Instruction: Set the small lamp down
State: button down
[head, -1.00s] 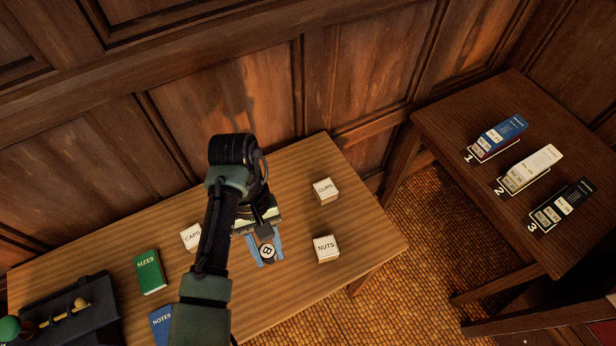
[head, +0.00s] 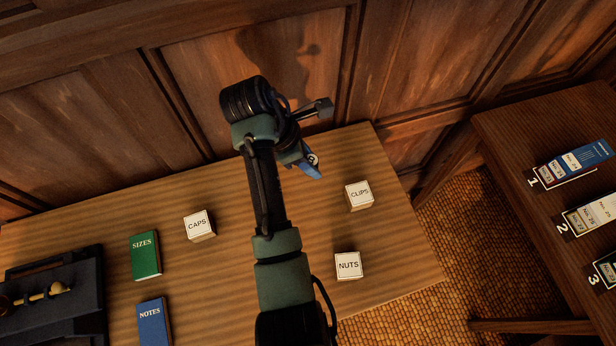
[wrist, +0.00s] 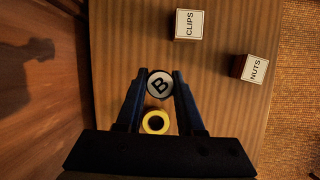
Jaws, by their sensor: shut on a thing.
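My gripper (wrist: 160,84) is shut on the small lamp (wrist: 160,85), which shows as a round white face with a black letter B and a dark rim between the blue fingertips. A yellow ring (wrist: 156,122) with a dark centre shows between the fingers nearer the palm; I cannot tell whether it is part of the lamp. In the head view my gripper (head: 309,164) is near the table's back edge, and the lamp is mostly hidden there. The lamp appears held above the wooden table (head: 220,290), its height unclear.
White labelled boxes stand on the table: CAPS (head: 199,225), CLIPS (head: 359,194) and NUTS (head: 348,265). A green SIZES book (head: 145,255), a blue NOTES book (head: 154,322) and a dark tray (head: 50,265) are at left. A second table (head: 520,130) at right holds numbered boxes.

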aim_at(313, 189)
jog(key=shift+a+f+n, duration=0.2)
jog(key=shift+f+n, duration=0.1)
jog(key=shift+f, duration=0.1)
notch_tip(313, 189, down, 10)
jog(key=shift+a+r+b, duration=0.1)
jog(key=shift+b, duration=0.5)
jog(key=c, duration=0.5)
grip_release()
jog(key=p+v, duration=0.1)
jog(key=v, duration=1.1)
jog(key=shift+s, duration=0.15)
